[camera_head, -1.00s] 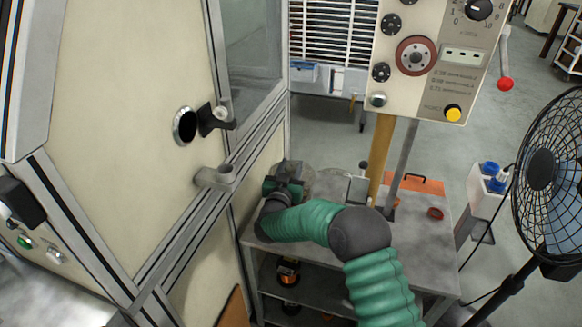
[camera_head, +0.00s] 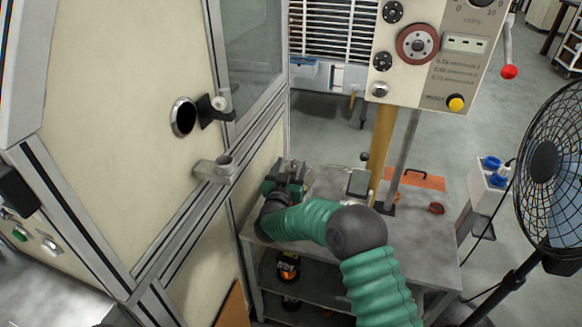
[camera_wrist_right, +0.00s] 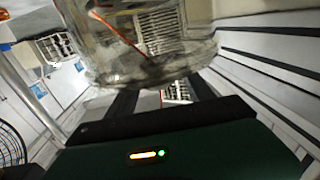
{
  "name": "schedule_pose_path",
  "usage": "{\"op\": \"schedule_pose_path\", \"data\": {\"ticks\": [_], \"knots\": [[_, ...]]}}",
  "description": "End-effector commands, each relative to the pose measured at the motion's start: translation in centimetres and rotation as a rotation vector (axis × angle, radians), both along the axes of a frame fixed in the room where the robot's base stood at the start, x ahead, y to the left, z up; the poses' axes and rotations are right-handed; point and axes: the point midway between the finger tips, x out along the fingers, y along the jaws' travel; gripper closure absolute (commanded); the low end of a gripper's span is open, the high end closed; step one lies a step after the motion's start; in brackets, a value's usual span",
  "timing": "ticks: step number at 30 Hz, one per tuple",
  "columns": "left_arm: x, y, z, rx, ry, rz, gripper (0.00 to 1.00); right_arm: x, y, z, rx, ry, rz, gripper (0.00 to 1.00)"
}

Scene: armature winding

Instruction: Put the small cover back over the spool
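My right gripper (camera_head: 285,178) is in the head view over the left back part of the metal table, close to the cabinet wall. In the right wrist view a clear, glass-like cover (camera_wrist_right: 150,60) fills the upper middle, right at my fingers. The two dark fingers stand apart and meet its lower edge in the picture; whether they press on it cannot be told. A thin orange strand shows through the clear wall. In the head view the cover is hard to make out. A dark spool with orange winding (camera_head: 288,266) sits on the shelf below. My left gripper is out of view.
The grey table (camera_head: 420,240) carries a post with a control panel (camera_head: 440,50) above it. An orange plate (camera_head: 415,180) lies at the table's back. The cabinet (camera_head: 110,130) closes off the left; a black fan (camera_head: 545,165) stands at right.

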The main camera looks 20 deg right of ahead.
Motion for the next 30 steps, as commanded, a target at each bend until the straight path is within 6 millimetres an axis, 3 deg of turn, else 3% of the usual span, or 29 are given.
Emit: {"op": "schedule_pose_path", "data": {"ticks": [11, 14, 24, 30], "knots": [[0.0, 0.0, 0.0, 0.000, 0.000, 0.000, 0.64, -0.7, 0.5, -0.1, 0.001, 0.003, 0.002, 0.38], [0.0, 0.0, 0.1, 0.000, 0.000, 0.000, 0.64, -2.3, 1.5, 0.0, -0.001, 0.003, 0.004, 0.38], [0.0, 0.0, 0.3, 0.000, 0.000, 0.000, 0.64, -10.8, 6.4, -0.2, -0.001, 0.004, 0.005, 0.38], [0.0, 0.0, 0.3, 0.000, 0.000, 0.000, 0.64, -13.9, 8.1, -0.2, 0.000, 0.002, 0.002, 0.38]]}}
